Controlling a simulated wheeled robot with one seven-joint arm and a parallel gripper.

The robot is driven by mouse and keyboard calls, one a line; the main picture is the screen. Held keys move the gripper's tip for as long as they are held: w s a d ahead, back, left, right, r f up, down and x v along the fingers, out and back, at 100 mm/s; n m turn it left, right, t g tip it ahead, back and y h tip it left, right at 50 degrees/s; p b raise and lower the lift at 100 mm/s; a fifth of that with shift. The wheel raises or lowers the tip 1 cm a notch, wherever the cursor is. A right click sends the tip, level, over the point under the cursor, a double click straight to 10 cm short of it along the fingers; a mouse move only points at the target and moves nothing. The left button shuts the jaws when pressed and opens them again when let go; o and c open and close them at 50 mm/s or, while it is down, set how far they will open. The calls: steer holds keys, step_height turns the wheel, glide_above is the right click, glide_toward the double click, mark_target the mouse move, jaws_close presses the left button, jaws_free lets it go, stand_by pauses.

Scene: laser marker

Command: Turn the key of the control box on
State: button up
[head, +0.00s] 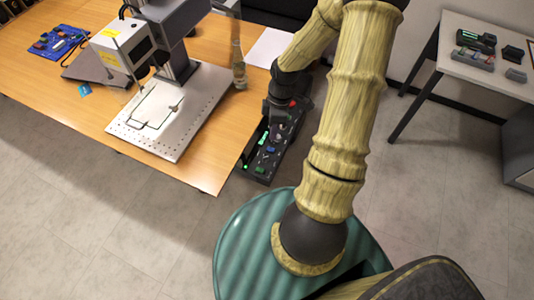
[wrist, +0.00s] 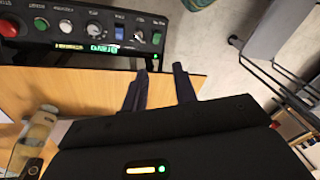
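The black control box (head: 265,158) sits beside the table's right corner, partly hidden by my arm in the head view. A small metallic piece that looks like the key (wrist: 138,36) is near the panel's right end. My gripper (wrist: 160,72) has two dark fingers spread apart, with nothing visible between them. The fingertips appear just below the panel's right end in the picture, apart from the key. In the head view, the gripper is mostly hidden.
The wooden table (head: 60,90) carries the laser marker (head: 125,45) on a perforated plate (head: 190,120). A bottle (head: 238,65) and a white sheet (head: 272,47) are near the box. A grey side table (head: 470,75) with devices stands right. The floor between is clear.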

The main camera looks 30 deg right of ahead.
mark_target(266, 159)
steer(key=w+d+f+n+t+y, duration=0.1)
steer(key=d+f+n+y, duration=0.1)
steer(key=d+f+n, duration=0.2)
steer(key=shift+w+d+f+t, duration=0.15)
steer(key=shift+w+d+t, duration=0.2)
steer(key=shift+d, duration=0.55)
steer(key=shift+f, duration=0.15)
steer(key=x, duration=0.8)
steer(key=p+x, duration=0.1)
steer(key=x, duration=0.8)
steer(key=shift+a+p, duration=0.25)
steer(key=shift+p, duration=0.05)
jaws_close()
